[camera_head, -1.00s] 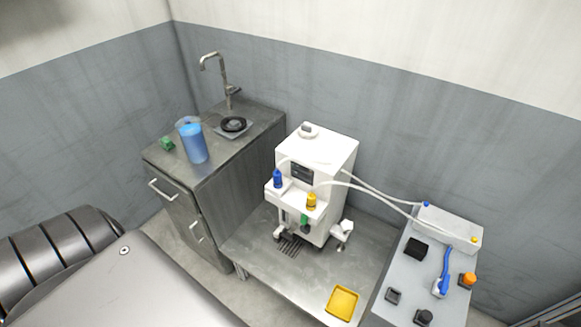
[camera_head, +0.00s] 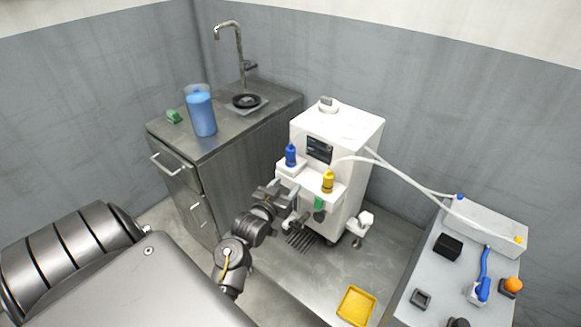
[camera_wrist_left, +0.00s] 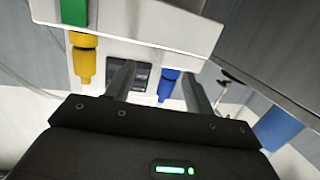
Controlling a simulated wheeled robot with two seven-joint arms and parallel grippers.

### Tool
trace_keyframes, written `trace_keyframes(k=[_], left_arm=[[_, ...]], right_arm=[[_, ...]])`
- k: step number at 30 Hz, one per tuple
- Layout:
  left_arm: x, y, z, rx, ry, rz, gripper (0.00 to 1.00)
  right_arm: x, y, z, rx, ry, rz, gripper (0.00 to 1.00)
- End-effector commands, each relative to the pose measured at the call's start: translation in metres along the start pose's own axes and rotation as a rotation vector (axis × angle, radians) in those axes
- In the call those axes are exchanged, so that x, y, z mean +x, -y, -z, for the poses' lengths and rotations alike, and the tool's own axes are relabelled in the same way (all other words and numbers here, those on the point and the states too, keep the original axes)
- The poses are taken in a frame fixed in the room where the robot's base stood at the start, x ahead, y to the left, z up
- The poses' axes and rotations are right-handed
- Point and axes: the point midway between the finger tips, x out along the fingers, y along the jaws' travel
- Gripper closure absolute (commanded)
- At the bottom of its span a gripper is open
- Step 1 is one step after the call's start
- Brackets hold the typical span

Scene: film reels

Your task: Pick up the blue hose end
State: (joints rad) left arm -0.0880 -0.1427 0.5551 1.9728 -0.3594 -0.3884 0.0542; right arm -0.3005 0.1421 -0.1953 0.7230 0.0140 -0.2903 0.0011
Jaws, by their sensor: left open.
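The blue hose end (camera_head: 291,155) is a small upright blue fitting on the front ledge of the white machine (camera_head: 357,135). A matching yellow hose end (camera_head: 327,182) sits to its right. My left gripper (camera_head: 279,191) is open, in front of the machine and below the blue end in the head view. In the left wrist view the blue end (camera_wrist_left: 168,84) shows between the two spread fingers (camera_wrist_left: 158,86), beyond them; I see no contact. The yellow end (camera_wrist_left: 84,62) is outside the fingers at left. My right gripper is not in view.
White hoses run from the machine to a white box (camera_head: 484,228) on the grey bench at right. A blue cup (camera_head: 201,112) stands on the sink counter (camera_head: 225,140). A yellow tray (camera_head: 356,306) lies on the low metal table (camera_head: 315,285).

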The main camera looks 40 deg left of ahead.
Motion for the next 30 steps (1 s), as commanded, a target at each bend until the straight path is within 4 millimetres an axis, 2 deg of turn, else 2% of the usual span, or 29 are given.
trace_keyframes(k=[1,3,7,11,21,30], left_arm=[[-0.004,0.008,0.014,0.01,-0.049,0.02,0.46],[-0.011,0.016,0.033,0.022,-0.091,0.041,0.46],[-0.018,0.022,0.05,0.034,-0.125,0.059,0.46],[-0.016,0.023,0.054,0.035,-0.13,0.06,0.46],[0.03,0.026,0.059,0.033,-0.129,0.06,0.46],[0.043,0.026,0.061,0.033,-0.128,0.06,0.46]], right_arm=[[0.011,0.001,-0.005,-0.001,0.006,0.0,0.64],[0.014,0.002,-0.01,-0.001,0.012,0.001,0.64],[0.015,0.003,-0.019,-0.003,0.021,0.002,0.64],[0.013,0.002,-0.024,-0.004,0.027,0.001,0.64],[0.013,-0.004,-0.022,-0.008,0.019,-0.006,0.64],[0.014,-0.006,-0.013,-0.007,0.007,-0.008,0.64]])
